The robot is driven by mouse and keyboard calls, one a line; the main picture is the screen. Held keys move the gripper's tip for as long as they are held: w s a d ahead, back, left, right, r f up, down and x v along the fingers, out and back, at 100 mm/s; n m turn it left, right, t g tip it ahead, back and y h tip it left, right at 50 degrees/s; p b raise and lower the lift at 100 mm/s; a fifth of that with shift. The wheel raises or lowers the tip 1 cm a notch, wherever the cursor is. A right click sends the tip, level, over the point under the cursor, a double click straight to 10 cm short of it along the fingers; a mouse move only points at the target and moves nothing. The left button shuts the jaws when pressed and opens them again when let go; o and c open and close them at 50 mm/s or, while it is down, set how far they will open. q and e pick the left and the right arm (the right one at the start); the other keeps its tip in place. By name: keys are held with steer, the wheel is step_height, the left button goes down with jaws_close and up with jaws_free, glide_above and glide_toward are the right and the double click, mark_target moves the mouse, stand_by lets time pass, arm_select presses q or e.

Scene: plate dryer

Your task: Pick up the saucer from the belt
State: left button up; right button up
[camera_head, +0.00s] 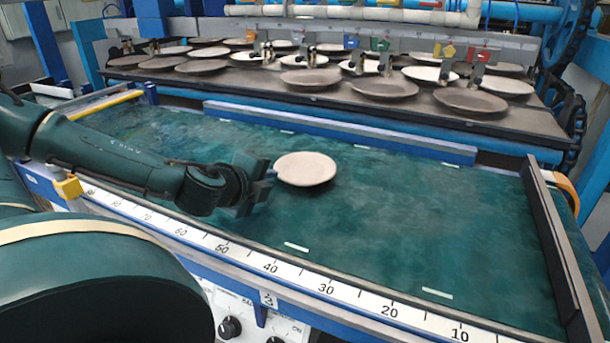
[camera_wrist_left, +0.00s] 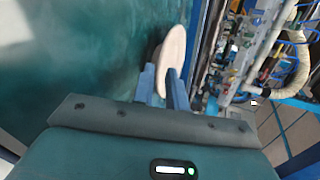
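The saucer (camera_head: 305,169) is a round, pale pinkish-beige plate lying on the green belt (camera_head: 400,230). My left gripper (camera_head: 264,181) is low over the belt, just left of the saucer's near-left rim. In the left wrist view the two blue fingers (camera_wrist_left: 163,88) are apart, and the saucer (camera_wrist_left: 174,52) shows nearly edge-on ahead of them. Its near rim appears to reach into the gap between the fingertips. I cannot tell whether either finger touches it. My right gripper is not in view.
A dark rack (camera_head: 420,100) behind the belt carries several plates and coloured tags. A blue rail (camera_head: 340,131) runs along the belt's back. A numbered ruler edge (camera_head: 300,277) runs along the front. A dark bar (camera_head: 562,250) closes the right end. The belt right of the saucer is clear.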

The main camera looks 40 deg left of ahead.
mark_target(280, 178)
arm_select(q)
steer(key=shift+x, duration=2.8)
steer(key=shift+d, duration=0.15)
steer(key=shift+c, duration=0.2)
jaws_close()
steer(key=shift+r, duration=0.1)
